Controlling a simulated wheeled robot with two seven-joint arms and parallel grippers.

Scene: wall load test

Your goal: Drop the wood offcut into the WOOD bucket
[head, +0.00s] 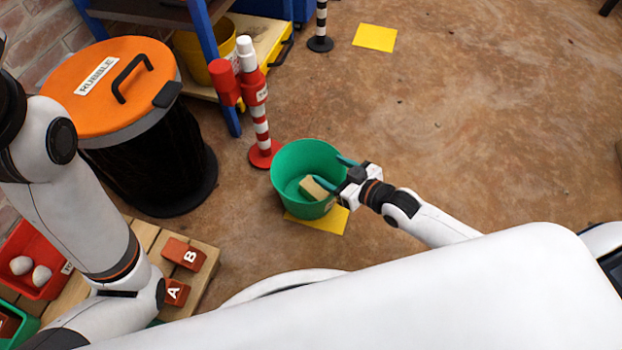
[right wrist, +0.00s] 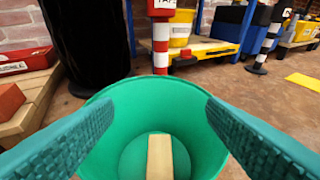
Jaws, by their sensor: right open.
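A green bucket (head: 291,160) stands on the floor, partly over a yellow floor patch (head: 333,219). The pale wood offcut (head: 312,189) is inside the bucket's rim; it also shows in the right wrist view (right wrist: 160,157), within the green bucket (right wrist: 122,104). I cannot tell whether it rests on the bottom. My right gripper (head: 336,172) is open at the bucket's right rim, its teal fingers spread apart with the offcut beyond and below them. My left arm is at the left, but its gripper is not visible.
A red-and-white post (head: 261,125) stands just behind the bucket. A black bin with an orange RUBBLE lid (head: 112,80) is at the left. A wooden pallet with red blocks B (head: 184,254) and A (head: 174,292) is at lower left.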

